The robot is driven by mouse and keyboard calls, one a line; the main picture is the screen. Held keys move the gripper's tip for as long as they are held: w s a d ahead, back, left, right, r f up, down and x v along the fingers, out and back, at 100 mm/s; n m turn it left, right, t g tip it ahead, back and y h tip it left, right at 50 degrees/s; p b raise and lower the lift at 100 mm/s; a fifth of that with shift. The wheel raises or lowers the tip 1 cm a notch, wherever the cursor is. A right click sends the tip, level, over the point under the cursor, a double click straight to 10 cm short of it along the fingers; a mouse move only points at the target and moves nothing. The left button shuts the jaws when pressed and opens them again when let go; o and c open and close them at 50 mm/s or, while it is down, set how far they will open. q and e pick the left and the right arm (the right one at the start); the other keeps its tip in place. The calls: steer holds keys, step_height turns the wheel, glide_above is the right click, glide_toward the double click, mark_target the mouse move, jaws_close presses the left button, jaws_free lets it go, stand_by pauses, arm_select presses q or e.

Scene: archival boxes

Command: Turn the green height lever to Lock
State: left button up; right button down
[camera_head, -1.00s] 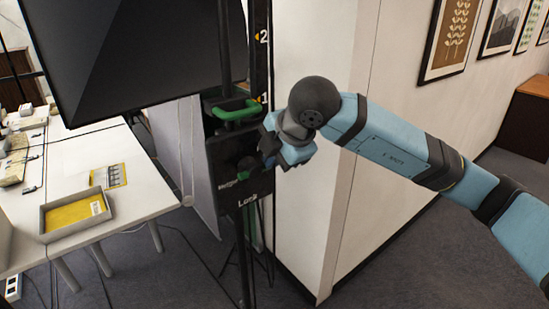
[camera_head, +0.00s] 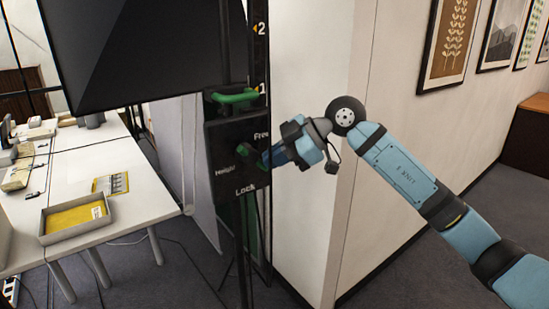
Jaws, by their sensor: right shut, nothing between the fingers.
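The black control panel (camera_head: 222,137) on the stand carries the labels Height, Free at its upper right and Lock at its bottom. The green height lever (camera_head: 244,150) shows as a small dark-green part on the panel, partly hidden by my right gripper; its exact direction is hard to tell. My right gripper (camera_head: 265,158) comes in from the right, its fingertips at the lever's right side. It is shut with nothing between its fingers. Whether it touches the lever I cannot tell. My left gripper is not in view.
A green handle (camera_head: 235,97) sits above the panel, below a large black screen (camera_head: 140,45). A white wall corner (camera_head: 310,200) stands close at the right. A white table (camera_head: 110,160) with a grey tray (camera_head: 48,222) is at the left.

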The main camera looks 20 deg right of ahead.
arm_select(q)
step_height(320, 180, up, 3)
steer(key=p, duration=0.3)
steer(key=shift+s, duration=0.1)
arm_select(e)
steer(key=y, duration=0.1)
steer(key=f+m+y, duration=0.1)
steer(key=y, duration=0.1)
steer(key=a+f+m+y, duration=0.1)
steer(key=y, duration=0.1)
steer(key=shift+s, duration=0.2)
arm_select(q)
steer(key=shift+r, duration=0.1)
arm_select(e)
steer(key=shift+d, duration=0.1)
